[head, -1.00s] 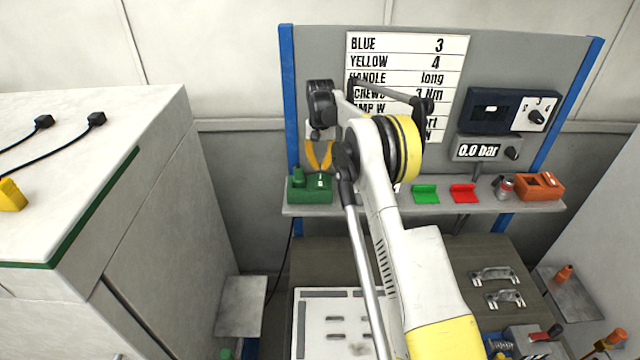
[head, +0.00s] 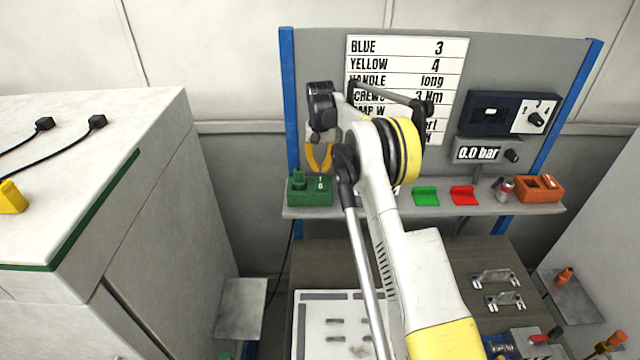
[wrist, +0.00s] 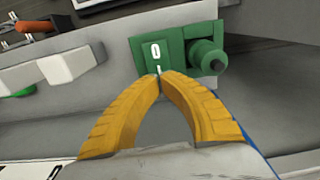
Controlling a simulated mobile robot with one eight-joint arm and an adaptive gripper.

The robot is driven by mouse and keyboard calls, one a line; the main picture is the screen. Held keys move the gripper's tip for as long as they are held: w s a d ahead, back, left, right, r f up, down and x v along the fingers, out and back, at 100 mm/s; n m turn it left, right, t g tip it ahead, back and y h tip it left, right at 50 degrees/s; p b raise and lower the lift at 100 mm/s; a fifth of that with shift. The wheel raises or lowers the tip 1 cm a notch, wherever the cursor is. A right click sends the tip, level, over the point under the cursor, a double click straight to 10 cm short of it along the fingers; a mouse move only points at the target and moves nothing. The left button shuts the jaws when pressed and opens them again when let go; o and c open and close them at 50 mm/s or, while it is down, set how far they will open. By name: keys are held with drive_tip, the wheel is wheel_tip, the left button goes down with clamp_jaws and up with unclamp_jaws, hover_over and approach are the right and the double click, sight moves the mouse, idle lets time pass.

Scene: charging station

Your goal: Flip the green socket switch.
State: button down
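The green socket (head: 298,194) sits at the left end of the shelf, with a green plug (head: 298,177) standing in it. Its switch (head: 320,184) is a green rocker on the right part, marked 0 and I. In the wrist view the switch (wrist: 152,53) is just beyond my fingertips, and the plug (wrist: 207,58) is to its right. My gripper (wrist: 160,76) has its two yellow fingers together at the tips, with nothing between them. The tips overlap the I end of the switch; I cannot tell whether they touch it. In the head view my gripper (head: 320,170) is just above the socket.
The shelf (head: 385,208) also carries a green tray (head: 425,196), a red tray (head: 464,195) and an orange socket (head: 550,193) to the right. A sign board (head: 408,70) and a gauge panel (head: 484,150) are behind. A white cabinet (head: 165,190) stands at the left.

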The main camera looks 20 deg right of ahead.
sight(320, 178)
drive_tip(key=shift+f+b, duration=1.45)
drive_tip(key=shift+f, duration=0.45)
idle(0.9)
drive_tip(key=shift+r+p, duration=1.3)
drive_tip(key=shift+r, duration=2.25)
